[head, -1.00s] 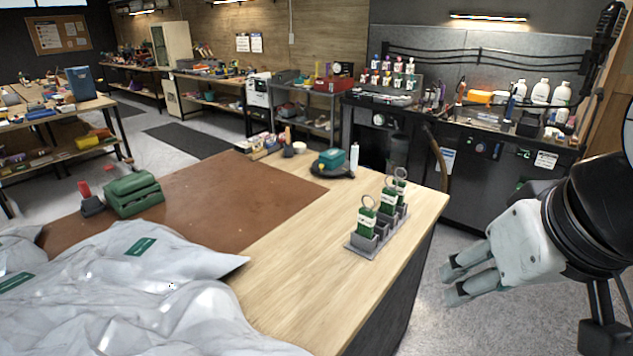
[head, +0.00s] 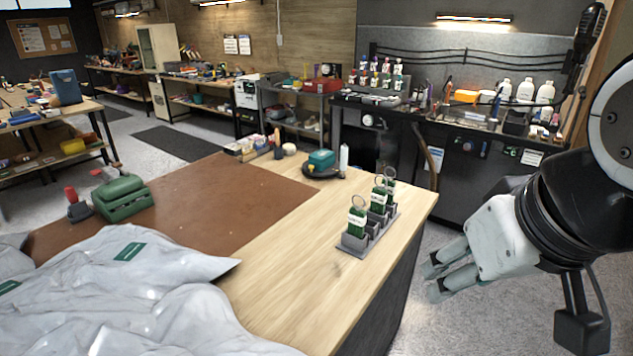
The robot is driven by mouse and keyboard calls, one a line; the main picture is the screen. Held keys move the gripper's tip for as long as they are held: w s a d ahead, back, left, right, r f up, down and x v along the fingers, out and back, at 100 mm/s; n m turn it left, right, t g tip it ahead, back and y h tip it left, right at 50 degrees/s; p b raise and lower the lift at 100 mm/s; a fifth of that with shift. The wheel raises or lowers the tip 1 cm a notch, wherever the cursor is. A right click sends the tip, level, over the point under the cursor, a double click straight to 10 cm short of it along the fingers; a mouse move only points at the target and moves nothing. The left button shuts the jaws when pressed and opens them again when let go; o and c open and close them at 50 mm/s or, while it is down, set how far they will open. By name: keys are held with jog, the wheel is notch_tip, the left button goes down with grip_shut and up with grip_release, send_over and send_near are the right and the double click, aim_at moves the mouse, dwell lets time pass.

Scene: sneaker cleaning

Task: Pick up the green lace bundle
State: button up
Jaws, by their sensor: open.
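Green lace bundles with white bands and rings on top stand upright in a grey slotted holder (head: 352,251) near the table's right edge. The nearest green lace bundle (head: 357,224) is in the front slot. A second bundle (head: 378,203) stands behind it, and a third (head: 390,187) is partly hidden at the back. My gripper (head: 433,281) is open and empty, to the right of the holder and apart from it, past the table's edge. Its fingers point left.
The wooden table (head: 285,265) is bare left of the holder. A crumpled grey-white sheet (head: 150,290) covers its front left. A green case (head: 122,198) sits on the brown mat (head: 215,205). A teal-topped device (head: 321,163) and white bottle (head: 344,158) stand at the back.

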dwell(0.3)
jog(key=w+a+f+m+g+y+b, duration=0.4)
jog(key=w+f+m, duration=0.2)
jog(key=w+f, duration=0.45)
jog(key=m+t+y+b, duration=0.8)
jog(key=m+t+y, duration=0.15)
jog(key=m, duration=1.05)
send_near(364, 227)
jog(key=shift+t, duration=0.45)
jog(key=x, duration=1.2)
jog(key=shift+w+a+f, duration=0.1)
jog(key=shift+a+f, duration=0.2)
grip_shut()
